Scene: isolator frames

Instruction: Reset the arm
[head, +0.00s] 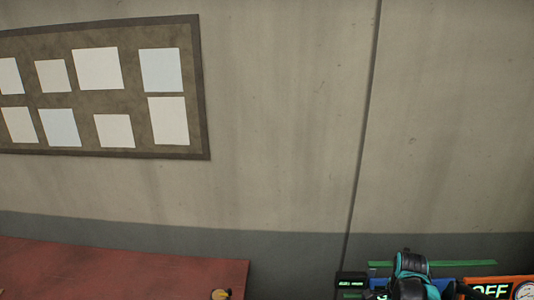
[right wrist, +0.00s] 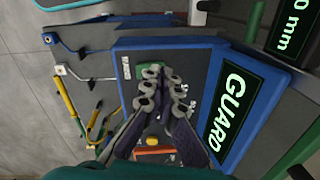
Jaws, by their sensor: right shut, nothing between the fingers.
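My right gripper (right wrist: 166,75) shows in the right wrist view, its two grey fingers close together and nothing seen between them. It is in front of a blue-framed panel (right wrist: 205,45) with a lit green GUARD sign (right wrist: 229,107). I cannot tell whether the fingers touch the panel. In the head view only a teal and black part of my right arm shows at the bottom right; its fingers are not visible there. My left gripper is in neither view.
A red surface (head: 120,272) is at lower left. A notice board (head: 205,90) hangs on the wall. Yellow and green handles (right wrist: 68,108) are left in the wrist view.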

